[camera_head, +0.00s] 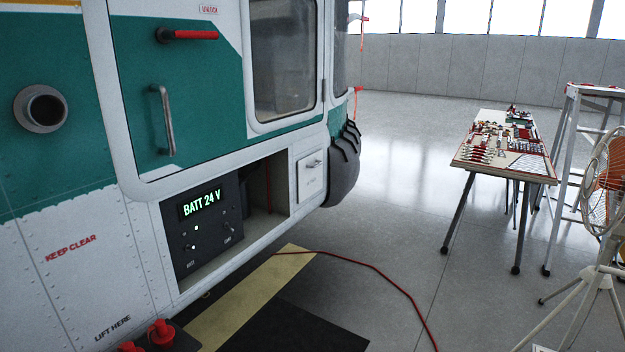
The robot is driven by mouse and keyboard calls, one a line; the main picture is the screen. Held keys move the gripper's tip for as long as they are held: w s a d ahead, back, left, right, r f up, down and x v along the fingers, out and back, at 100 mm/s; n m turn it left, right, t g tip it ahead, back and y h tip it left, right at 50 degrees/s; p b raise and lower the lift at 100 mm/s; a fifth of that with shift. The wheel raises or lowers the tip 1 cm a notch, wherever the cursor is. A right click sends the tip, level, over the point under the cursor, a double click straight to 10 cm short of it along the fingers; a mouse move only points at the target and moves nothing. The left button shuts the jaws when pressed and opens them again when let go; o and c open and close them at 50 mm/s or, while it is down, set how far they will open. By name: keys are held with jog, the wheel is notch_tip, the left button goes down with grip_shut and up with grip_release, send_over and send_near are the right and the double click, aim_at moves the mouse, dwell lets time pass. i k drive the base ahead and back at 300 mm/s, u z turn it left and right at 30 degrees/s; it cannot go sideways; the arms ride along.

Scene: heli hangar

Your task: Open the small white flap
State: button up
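A small white flap (311,182) is set in the lower side of the green and white helicopter, just right of an open recess and below the cabin window. It looks shut, lying in its frame. A small metal latch or handle (314,163) sits on its upper part, with small unreadable marking below. My gripper is not in view.
The recess (266,187) holds a dark panel (206,226) reading BATT 24 V. A red cable (385,278) crosses the floor. A table (545,172) with tools, a ladder (570,115) and a fan (607,185) stand right. Floor between is mostly clear.

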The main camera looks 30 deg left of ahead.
aim_at(310, 169)
jog(key=u, duration=0.15)
jog(key=i, duration=2.55)
jog(key=u, duration=1.65)
